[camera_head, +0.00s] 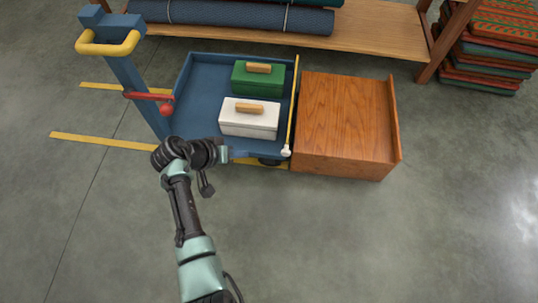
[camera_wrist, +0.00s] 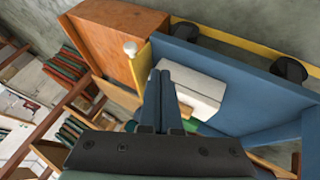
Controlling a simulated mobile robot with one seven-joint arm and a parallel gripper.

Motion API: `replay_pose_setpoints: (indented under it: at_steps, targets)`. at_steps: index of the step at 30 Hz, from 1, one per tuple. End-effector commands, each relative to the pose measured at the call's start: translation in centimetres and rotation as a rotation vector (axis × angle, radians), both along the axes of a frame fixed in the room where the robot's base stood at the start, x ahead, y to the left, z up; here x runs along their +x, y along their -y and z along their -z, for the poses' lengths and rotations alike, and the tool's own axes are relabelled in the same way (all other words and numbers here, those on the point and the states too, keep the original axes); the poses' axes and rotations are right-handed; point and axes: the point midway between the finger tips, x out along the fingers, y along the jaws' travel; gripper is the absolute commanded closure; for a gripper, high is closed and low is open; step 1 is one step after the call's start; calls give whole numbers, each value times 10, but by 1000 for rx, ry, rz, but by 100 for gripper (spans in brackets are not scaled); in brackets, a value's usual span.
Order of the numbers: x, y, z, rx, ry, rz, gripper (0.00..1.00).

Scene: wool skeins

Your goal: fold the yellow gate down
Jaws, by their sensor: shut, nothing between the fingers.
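The yellow gate (camera_head: 292,105) stands upright along the right side of the blue cart (camera_head: 200,64), seen nearly edge-on. A white knob (camera_head: 286,152) sits at its near end. In the wrist view the gate (camera_wrist: 143,62) and its knob (camera_wrist: 130,48) show just beyond my fingers. My gripper (camera_head: 226,153) is at the cart's near side, left of the knob and apart from it. In the wrist view my gripper (camera_wrist: 161,76) is shut and empty, its fingers together. A white box (camera_head: 248,122) and a green box (camera_head: 257,82) with wooden handles sit in the cart.
A wooden platform (camera_head: 342,115) with a raised right edge stands close against the gate side. The cart has a yellow handle (camera_head: 107,46) and a red lever (camera_head: 148,97) at left. A shelf (camera_head: 375,35) with rolls stands behind. The floor in front is clear.

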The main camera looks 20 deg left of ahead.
Motion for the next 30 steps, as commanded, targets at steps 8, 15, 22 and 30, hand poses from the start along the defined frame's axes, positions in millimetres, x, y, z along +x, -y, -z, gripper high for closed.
replay_pose_setpoints:
  at_steps: [8,15,22,30]
  targets:
    - [14,9,29,-6,-3,5,100]
    - [40,21,65,-5,-3,4,100]
    - [61,38,83,-4,0,7,100]
    - [71,62,75,-4,-2,3,100]
